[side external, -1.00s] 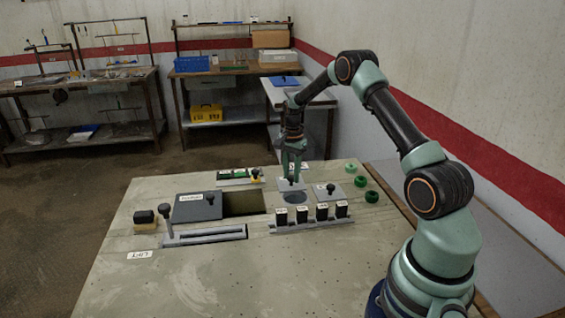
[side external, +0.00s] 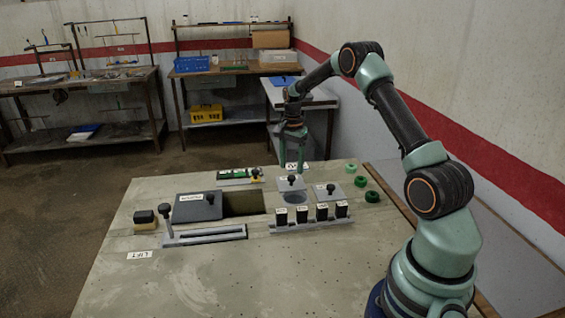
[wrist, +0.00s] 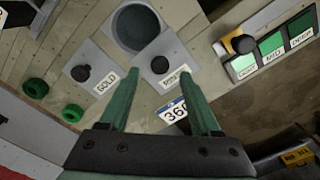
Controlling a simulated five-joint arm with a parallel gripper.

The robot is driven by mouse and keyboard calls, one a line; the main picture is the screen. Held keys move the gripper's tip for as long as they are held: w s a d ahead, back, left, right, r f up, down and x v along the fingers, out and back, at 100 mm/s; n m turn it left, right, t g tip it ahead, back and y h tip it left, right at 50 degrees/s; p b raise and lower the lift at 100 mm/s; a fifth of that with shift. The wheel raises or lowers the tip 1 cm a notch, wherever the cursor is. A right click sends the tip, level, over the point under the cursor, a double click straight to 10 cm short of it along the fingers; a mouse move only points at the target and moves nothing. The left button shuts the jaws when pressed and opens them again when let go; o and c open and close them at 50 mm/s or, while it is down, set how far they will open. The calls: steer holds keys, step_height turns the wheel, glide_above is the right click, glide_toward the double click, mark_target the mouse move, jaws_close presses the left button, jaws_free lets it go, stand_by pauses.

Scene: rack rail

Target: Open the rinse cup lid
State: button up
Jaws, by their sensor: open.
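The lid I take for the rinse cup lid (side external: 291,184) is a grey plate with a black knob. It lies flat on the bench top, behind a round dark opening (side external: 295,196) that is largely uncovered. In the wrist view this lid (wrist: 160,65) has a small white label, hard to read, and sits beside the round opening (wrist: 135,27). My gripper (side external: 292,160) is open and empty above and behind the lid. In the wrist view its fingers point toward the knob, with nothing held between them.
A second knobbed plate marked GOLD (wrist: 80,72) lies beside it. Green rings (side external: 367,188) are at the right. A rack of black blocks (side external: 310,222) stands in front. A dark lidded bin (side external: 197,207) and a slotted rail (side external: 205,235) are at the left.

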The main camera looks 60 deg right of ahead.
mark_target(291, 176)
step_height(291, 176, up, 9)
steer(key=shift+f, duration=0.2)
stand_by(0.3)
steer(key=s+a+r+n+t, duration=0.2)
steer(key=s+a+r+n, duration=0.2)
steer(key=a+r+n, duration=0.65)
steer(key=s+a+n+t, duration=0.3)
steer(key=s+a+n, duration=0.4)
steer(key=s+a, duration=0.5)
steer(key=a, duration=0.4)
steer(key=shift+s+a+t, duration=0.2)
steer(key=shift+t, duration=0.1)
